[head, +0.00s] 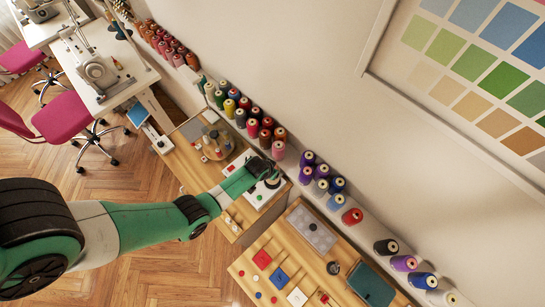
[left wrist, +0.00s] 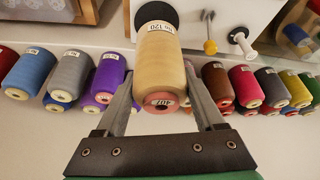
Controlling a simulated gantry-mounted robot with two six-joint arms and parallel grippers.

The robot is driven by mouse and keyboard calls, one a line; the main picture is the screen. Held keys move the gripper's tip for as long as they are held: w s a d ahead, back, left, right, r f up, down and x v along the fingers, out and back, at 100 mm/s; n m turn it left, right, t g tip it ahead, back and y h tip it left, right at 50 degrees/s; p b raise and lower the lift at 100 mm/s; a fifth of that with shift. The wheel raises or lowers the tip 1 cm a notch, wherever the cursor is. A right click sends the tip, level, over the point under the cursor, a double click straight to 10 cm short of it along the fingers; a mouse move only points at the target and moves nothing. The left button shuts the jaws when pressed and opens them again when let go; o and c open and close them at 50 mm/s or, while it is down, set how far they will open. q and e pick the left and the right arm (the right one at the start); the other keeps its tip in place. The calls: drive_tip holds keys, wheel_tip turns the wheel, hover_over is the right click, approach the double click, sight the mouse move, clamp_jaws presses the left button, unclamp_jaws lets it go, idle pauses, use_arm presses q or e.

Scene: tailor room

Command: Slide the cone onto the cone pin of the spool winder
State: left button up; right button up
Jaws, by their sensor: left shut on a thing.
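A tan thread cone (left wrist: 160,62) with a reddish core end stands between the two fingers of my left gripper (left wrist: 160,80) in the left wrist view, and the gripper is shut on it. A black disc (left wrist: 156,12) on the white spool winder (left wrist: 213,12) lies just beyond the cone's far end. The cone pin is not visible, and I cannot tell whether the cone is around it. In the head view my left gripper (head: 266,178) is over the white winder (head: 258,195), and the cone is mostly hidden there. My right gripper is not in view.
A yellow-tipped peg (left wrist: 210,47) and a white peg (left wrist: 243,43) stick out of the winder. Many coloured thread cones (head: 242,117) line a shelf along the wall. A wooden board (head: 265,265) with small items lies to the right.

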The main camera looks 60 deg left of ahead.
use_arm(q)
drive_tip(key=shift+f+b, duration=1.5)
drive_tip(key=shift+f, duration=0.2)
drive_tip(key=o, duration=1.5)
drive_tip(key=shift+r, duration=0.15)
